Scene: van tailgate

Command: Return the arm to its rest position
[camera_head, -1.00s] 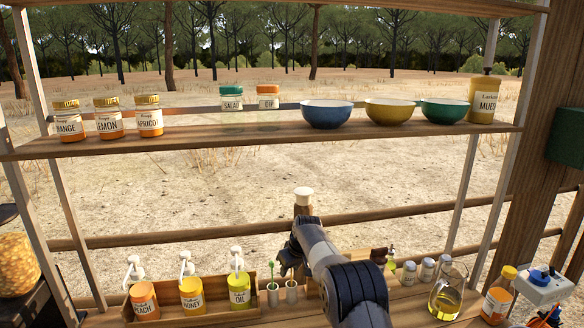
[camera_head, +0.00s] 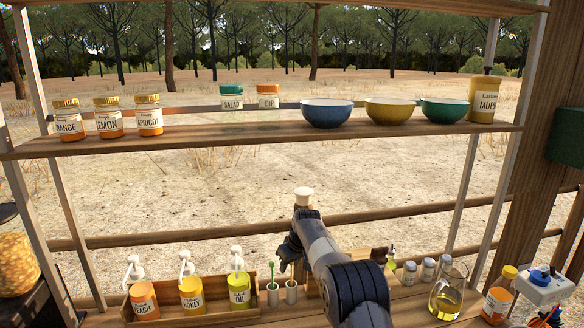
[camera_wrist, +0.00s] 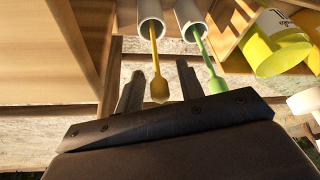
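My gripper (camera_wrist: 158,92) shows in the wrist view with its two fingers apart. Nothing is clearly held between them. A yellow utensil (camera_wrist: 156,55) standing in a white cup (camera_wrist: 151,12) appears between the fingers in the picture; I see no finger touching it. In the head view my arm reaches forward over the counter, and its dark wrist hangs just behind and right of the two small cups (camera_head: 273,294). The fingertips are hidden or too small to tell there.
A wooden box (camera_head: 208,314) with pump bottles stands left of the cups. A glass jug of oil (camera_head: 446,300) and several small jars stand to the right. The shelf (camera_head: 250,134) above holds jars and bowls.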

